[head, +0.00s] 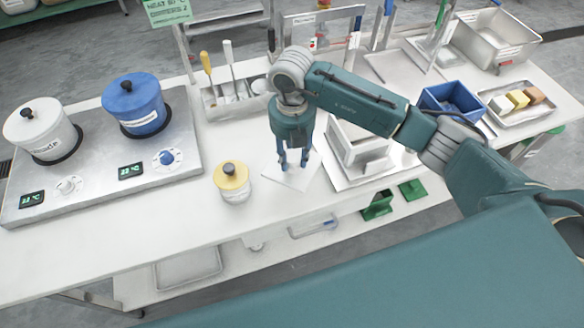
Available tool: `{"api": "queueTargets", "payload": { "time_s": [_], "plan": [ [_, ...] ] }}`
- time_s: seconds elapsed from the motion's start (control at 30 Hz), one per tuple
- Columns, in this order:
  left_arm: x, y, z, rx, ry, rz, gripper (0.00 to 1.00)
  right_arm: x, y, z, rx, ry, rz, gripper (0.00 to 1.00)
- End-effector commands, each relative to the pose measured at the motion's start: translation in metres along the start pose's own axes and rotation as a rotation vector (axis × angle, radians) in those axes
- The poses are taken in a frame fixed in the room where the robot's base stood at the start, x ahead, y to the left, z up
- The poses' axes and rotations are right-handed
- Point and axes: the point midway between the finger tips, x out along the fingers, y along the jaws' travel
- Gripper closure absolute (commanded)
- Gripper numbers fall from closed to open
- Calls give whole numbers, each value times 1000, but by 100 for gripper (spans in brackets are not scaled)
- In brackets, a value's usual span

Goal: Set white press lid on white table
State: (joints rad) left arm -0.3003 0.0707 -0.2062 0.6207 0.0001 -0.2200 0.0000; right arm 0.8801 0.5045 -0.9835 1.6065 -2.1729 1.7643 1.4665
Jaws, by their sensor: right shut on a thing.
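The white press lid (300,179) is a flat, pale square in the middle of the head view. My right gripper (293,166) points down and is shut on it at its upper side. The lid is at or just above the white table (225,222); I cannot tell whether it touches. An open white press box (352,150) stands just right of the lid, partly hidden by my right arm. My left gripper is not in view.
A yellow-lidded jar (232,183) stands close left of the lid. A double hot plate (103,190) with a white pot (38,130) and a blue pot (135,105) fills the left. A utensil rack (228,101) stands behind. A blue bin (450,100) is at right.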

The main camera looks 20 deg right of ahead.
Motion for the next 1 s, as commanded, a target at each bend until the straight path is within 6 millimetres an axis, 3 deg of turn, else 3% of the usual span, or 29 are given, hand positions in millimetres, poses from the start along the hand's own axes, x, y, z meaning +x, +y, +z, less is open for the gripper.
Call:
{"api": "queueTargets", "payload": {
  "time_s": [0.2,0.53,0.97,1.0],
  "plan": [
    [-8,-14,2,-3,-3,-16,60,28,1,0,-1,1,1,100],
    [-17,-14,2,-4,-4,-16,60,68,0,-1,0,1,0,100],
    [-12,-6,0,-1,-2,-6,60,77,1,0,0,-1,1,100],
    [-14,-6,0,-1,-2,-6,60,76,0,0,0,-1,1,59]
  ]
}}
